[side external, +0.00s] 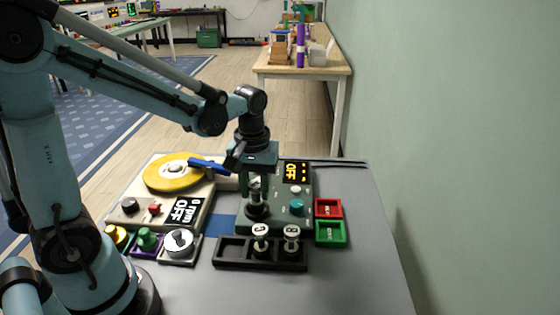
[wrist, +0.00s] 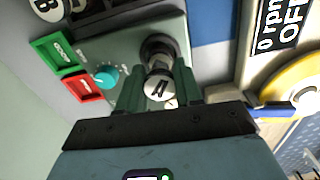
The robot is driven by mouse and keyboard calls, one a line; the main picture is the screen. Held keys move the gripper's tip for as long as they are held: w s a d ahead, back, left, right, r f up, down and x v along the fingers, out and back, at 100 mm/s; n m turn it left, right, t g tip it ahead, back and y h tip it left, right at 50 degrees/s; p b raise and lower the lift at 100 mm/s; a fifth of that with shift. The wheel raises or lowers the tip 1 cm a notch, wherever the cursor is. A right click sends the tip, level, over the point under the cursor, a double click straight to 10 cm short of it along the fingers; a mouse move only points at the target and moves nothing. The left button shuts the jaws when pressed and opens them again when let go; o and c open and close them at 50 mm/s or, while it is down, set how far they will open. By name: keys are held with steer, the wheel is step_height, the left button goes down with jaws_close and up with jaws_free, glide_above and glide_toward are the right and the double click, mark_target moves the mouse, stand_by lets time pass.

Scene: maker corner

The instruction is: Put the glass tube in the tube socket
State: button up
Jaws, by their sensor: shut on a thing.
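My gripper (side external: 254,182) is shut on the glass tube (side external: 254,194), which stands roughly upright above the tube socket (side external: 257,212). In the wrist view the tube's pale cap (wrist: 158,88), marked with a black character, sits between my two green fingers (wrist: 158,76). The dark round socket (wrist: 158,45) shows just beyond the tube. The tube's lower end is at or close over the socket; I cannot tell whether it is inside. The socket is on a grey-green unit (side external: 297,208) whose display reads OFF.
A black rack (side external: 233,252) in front holds two tubes with caps marked 0 (side external: 261,230) and 8 (side external: 291,231). Red (side external: 328,208) and green (side external: 330,233) trays lie at right. A yellow turntable disc (side external: 165,176) and a blue object (side external: 207,165) are at left. The front-right table is clear.

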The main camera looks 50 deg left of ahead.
steer(key=shift+f, duration=0.45)
steer(key=o, duration=1.1)
steer(key=shift+r, duration=3.5)
steer(key=s+m+t, duration=0.1)
steer(key=m+t, duration=0.1)
steer(key=s+d+m+t, duration=0.1)
steer(key=s+m+t, duration=0.1)
steer(key=m, duration=0.1)
steer(key=s+d+m+t, duration=0.1)
steer(key=m+t, duration=0.2)
steer(key=shift+s+d+r, duration=0.2)
steer(key=shift+s, duration=0.05)
